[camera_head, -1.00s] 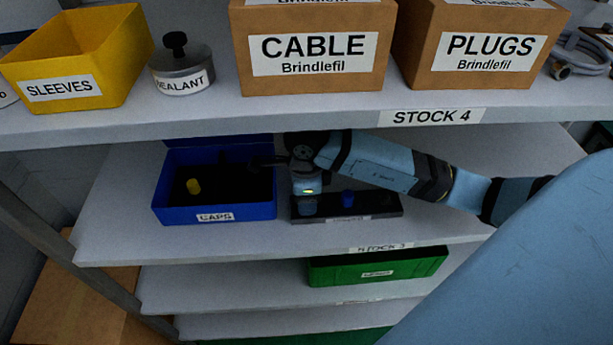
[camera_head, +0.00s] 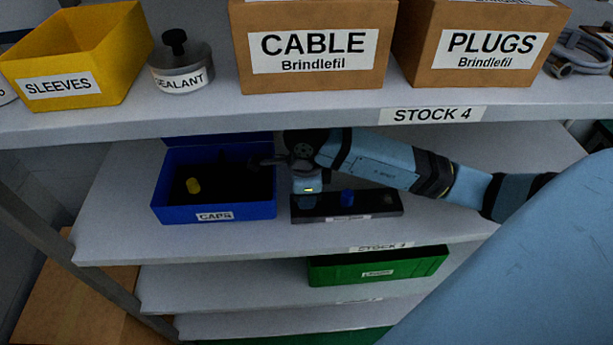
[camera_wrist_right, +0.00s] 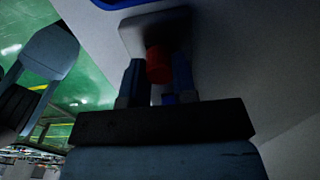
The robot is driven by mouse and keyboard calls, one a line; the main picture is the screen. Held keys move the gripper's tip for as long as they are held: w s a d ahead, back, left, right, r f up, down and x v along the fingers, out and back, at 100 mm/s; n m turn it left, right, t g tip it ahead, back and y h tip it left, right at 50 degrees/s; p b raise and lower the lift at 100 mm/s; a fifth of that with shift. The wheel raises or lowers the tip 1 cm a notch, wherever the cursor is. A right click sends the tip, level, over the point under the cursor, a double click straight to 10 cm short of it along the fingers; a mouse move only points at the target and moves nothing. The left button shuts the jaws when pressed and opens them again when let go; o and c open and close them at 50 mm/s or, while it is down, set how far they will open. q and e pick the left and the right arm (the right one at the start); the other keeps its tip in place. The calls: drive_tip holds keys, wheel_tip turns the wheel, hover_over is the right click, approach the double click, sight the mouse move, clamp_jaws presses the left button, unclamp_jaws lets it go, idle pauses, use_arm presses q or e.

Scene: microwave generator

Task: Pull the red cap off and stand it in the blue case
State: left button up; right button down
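The red cap (camera_wrist_right: 158,65) shows in the right wrist view, between the two fingers of my right gripper (camera_wrist_right: 158,82). The fingers press against its sides with no clear gap. In the head view my right gripper (camera_head: 307,203) points down at the left end of a dark rack (camera_head: 374,206), and the red cap is hidden there. I cannot tell whether the cap is still seated. The open blue case (camera_head: 195,213), labelled CAPS, stands left of the rack with a yellow cap (camera_head: 193,186) inside. My left gripper is not in view.
A blue cap (camera_head: 347,197) and a dark one (camera_head: 389,199) stand on the rack. The upper shelf (camera_head: 300,110) overhangs closely, carrying a yellow bin (camera_head: 80,60) and boxes. A green bin (camera_head: 378,270) is below. The shelf front before the case is clear.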

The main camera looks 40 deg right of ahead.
drive_tip(key=shift+r, duration=0.1)
drive_tip(key=shift+r+p, duration=1.8)
drive_tip(key=shift+r, duration=1.1)
drive_tip(key=shift+w+r, duration=0.1)
drive_tip(key=shift+b, duration=0.3)
